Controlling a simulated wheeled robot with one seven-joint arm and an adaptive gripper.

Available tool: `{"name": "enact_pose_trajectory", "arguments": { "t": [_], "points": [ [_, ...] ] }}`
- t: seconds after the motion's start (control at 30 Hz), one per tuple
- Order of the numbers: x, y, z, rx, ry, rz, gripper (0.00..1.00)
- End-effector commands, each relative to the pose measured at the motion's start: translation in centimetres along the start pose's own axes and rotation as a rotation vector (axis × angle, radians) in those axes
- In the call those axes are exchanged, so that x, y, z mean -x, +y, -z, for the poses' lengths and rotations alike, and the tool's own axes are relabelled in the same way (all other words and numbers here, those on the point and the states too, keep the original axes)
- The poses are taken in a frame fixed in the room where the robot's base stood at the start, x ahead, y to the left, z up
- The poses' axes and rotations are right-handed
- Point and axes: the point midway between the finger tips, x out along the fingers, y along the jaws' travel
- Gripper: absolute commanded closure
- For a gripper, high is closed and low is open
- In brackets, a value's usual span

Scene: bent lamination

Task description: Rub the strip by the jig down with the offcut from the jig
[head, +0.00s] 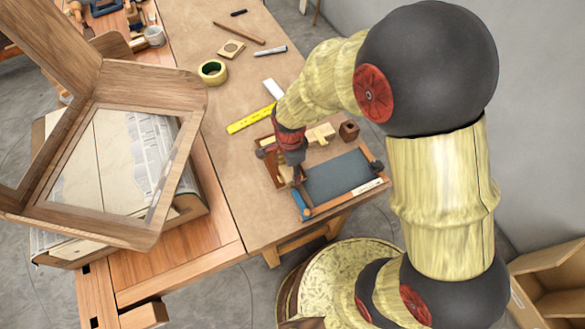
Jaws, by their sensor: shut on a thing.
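My gripper (297,178) hangs over the left part of a shallow wooden tray (277,172) near the bench's right edge. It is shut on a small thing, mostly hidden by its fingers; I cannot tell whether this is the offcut. A narrow wooden strip (335,201) lies along the tray's front edge, just right of and below the fingers. Whether they touch is unclear. A blue piece (301,206) is at the strip's left end. A dark grey-blue panel (338,177) fills much of the tray. I cannot single out the jig for certain.
A large angled wooden frame (150,75) stands at left over papers. Pale wood blocks (321,133) and a small dark brown block (349,130) sit behind the panel. A yellow rule (250,118) and tape roll (212,71) lie farther back.

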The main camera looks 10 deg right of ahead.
Motion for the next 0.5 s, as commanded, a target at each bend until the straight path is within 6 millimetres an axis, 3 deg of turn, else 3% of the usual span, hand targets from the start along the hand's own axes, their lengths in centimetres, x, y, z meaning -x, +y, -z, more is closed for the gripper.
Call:
{"name": "enact_pose_trajectory", "arguments": {
  "t": [0.5],
  "points": [
    [-0.1,0.1,1.1,-0.002,0.0,-0.002,0.79]
  ]
}}
